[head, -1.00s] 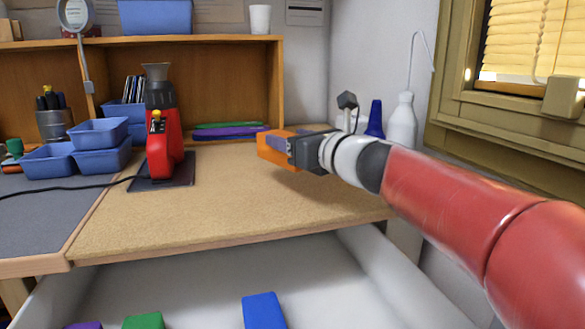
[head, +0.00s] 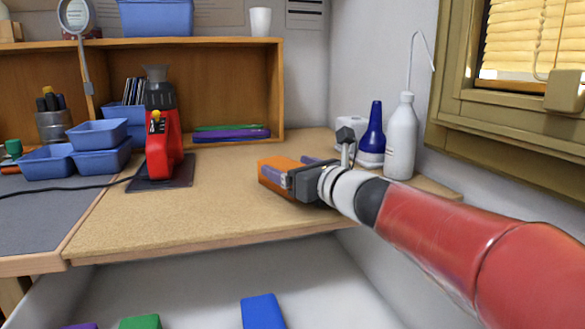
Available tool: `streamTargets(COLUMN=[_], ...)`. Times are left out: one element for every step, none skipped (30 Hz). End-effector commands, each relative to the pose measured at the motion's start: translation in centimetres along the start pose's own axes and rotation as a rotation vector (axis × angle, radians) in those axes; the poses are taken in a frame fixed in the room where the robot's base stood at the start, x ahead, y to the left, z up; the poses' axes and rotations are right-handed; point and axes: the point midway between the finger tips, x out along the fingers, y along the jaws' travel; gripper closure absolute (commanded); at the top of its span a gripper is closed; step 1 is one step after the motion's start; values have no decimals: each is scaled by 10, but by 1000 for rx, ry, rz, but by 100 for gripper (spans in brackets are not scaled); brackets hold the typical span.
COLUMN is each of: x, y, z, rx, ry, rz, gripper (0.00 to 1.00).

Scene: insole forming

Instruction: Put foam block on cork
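An orange foam block (head: 276,170) is held in my gripper (head: 285,175), with a finger on each side of it. My gripper reaches in from the right, and the block is low over the right part of the tan cork surface (head: 190,215). I cannot tell whether the block touches the cork. Part of the block is hidden by the near finger and the gripper body.
A red tool (head: 162,145) stands on a dark pad at the left of the cork, near blue bins (head: 100,133). A blue bottle (head: 372,130) and a white bottle (head: 401,140) stand behind my arm. An open drawer (head: 210,280) below holds blue (head: 262,311), green and purple blocks.

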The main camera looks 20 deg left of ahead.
Motion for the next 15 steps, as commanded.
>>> streamTargets(x=[0, 0, 0, 0, -1, -2, -4, -6, -11, -15, -20, -28, -34, -41, -50], y=[0, 0, 0, 0, 0, 0, 0, 0, -1, -1, -1, 0, 0, 0, 0], z=[0, 0, 0, 0, 0, 0, 0, 1, 1, 1, 0, 0, 0, 1, 0], rx=[0, 0, 0, 0, 0, -1, -1, -2, -3, -3, -3, -2, -2, -3, -3], ry=[0, 0, 0, 0, -1, -1, -1, -2, -2, -2, -2, -3, -3, -3, -3], rz=[0, 0, 0, 0, 0, -1, -1, -1, -2, -2, -2, -2, -3, -3, -3], gripper=[20, 20, 20, 20, 20, 20, 20, 20, 20, 20, 20, 20, 20, 20, 20])
